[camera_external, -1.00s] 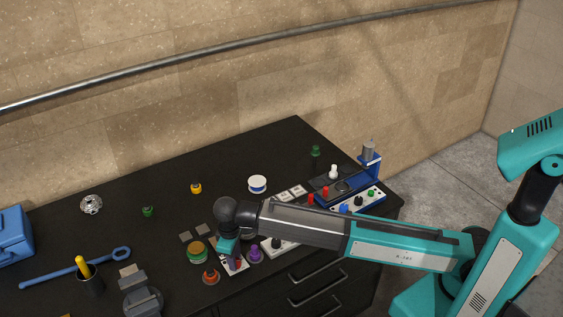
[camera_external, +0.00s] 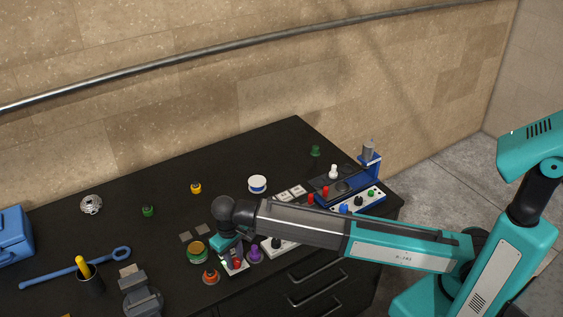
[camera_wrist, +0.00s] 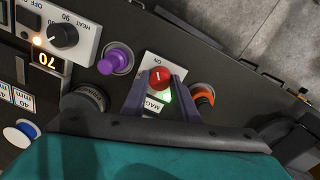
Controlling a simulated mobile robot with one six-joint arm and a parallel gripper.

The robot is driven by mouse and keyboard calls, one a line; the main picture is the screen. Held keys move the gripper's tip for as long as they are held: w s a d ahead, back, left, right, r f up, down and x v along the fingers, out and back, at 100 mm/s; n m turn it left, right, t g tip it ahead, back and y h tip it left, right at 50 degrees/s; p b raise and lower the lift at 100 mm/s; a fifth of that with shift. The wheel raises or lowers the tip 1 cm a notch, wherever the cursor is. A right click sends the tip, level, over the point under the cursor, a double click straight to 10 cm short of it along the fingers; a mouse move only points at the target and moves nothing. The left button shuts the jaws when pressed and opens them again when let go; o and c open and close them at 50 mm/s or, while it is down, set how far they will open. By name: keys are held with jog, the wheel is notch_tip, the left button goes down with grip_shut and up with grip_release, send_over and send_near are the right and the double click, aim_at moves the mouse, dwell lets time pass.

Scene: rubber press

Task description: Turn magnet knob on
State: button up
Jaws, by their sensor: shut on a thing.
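The magnet knob (camera_wrist: 160,77) is a round red knob on a small white panel (camera_wrist: 153,62) with ON printed at its far end and a partly hidden MAGNET label near my gripper. The knob's white mark points roughly toward ON. A green light (camera_wrist: 167,96) glows beside it. My gripper (camera_wrist: 159,84) is shut on the knob, one dark finger on each side. In the external view my gripper (camera_external: 228,249) reaches down to the white panel (camera_external: 236,268) at the table's front edge.
A purple knob (camera_wrist: 115,59) and an orange-ringed knob (camera_wrist: 202,97) flank the panel closely. A heat controller (camera_wrist: 66,33) with a black dial and a lit 70 is at the upper left.

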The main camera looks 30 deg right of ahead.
jog(key=o, duration=1.1)
jog(key=shift+c, duration=0.2)
jog(key=shift+r, duration=0.1)
notch_tip(320, 180, up, 14)
jog(key=p, duration=0.8)
jog(key=shift+a+f, duration=0.2)
jog(key=shift+a, duration=0.2)
jog(key=shift+s, duration=0.1)
